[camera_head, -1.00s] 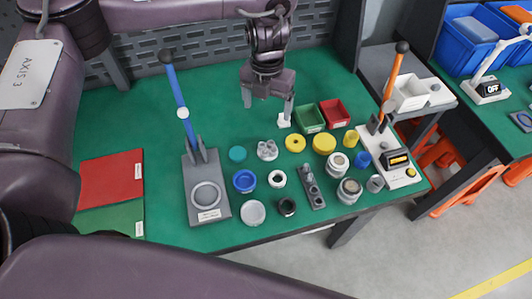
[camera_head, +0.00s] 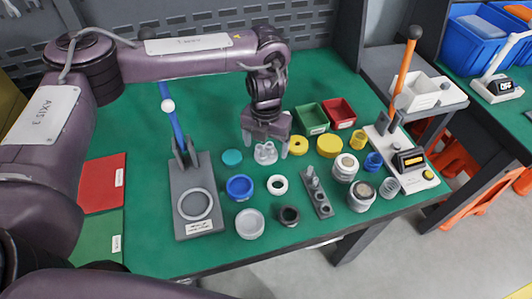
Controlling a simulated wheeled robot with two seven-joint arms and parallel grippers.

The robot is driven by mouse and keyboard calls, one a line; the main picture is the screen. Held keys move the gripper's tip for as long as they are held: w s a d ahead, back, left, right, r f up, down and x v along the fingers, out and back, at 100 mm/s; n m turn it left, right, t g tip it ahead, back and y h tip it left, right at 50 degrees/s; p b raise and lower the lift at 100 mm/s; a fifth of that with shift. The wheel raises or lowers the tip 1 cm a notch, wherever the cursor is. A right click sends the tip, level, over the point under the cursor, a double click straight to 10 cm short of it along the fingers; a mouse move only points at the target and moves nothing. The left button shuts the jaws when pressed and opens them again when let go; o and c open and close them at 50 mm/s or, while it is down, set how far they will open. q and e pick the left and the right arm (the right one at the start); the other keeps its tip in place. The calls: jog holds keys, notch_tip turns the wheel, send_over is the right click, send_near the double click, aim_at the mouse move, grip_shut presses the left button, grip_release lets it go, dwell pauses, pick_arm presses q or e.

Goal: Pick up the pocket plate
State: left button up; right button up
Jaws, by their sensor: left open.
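The pocket plate (camera_head: 265,152) appears to be the small light grey piece with round pockets, lying on the green mat behind the blue and white rings. My left gripper (camera_head: 265,148) points down over it from behind, open, with one finger on each side of the piece in the picture. I cannot tell whether the fingers touch it or how high they are above the mat. My right gripper is out of view.
A lever press (camera_head: 194,203) stands left, another (camera_head: 405,155) right. Green (camera_head: 311,118) and red (camera_head: 339,113) bins sit behind.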

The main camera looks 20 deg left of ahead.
pick_arm(q)
jog(key=shift+f, duration=0.95)
jog(key=c, duration=1.1)
jog(key=shift+r, duration=0.15)
